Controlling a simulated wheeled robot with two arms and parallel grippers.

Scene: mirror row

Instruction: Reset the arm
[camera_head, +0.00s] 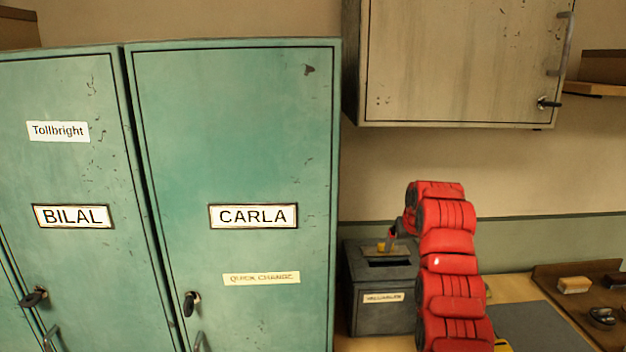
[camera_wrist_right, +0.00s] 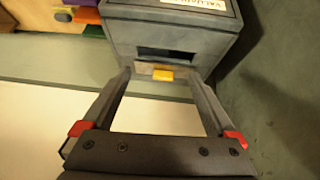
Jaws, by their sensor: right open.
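My right arm, covered in red, reaches up at the right of the head view. Its gripper (camera_head: 391,240) is small and partly hidden behind the arm, just above the grey slotted box (camera_head: 385,312). In the right wrist view the gripper (camera_wrist_right: 158,74) is open, its two fingers apart. A small yellow piece (camera_wrist_right: 163,76) shows between the fingertips, by the dark slot of the grey box (camera_wrist_right: 205,58). I cannot tell whether the fingers touch the box. My left gripper is not in view.
Green lockers labelled BILAL (camera_head: 72,216) and CARLA (camera_head: 252,216) stand at left, beside the box. A wall cabinet (camera_head: 455,60) hangs above the counter. A grey mat (camera_head: 530,325) and a brown tray (camera_head: 560,280) with a brush (camera_head: 574,285) lie at right.

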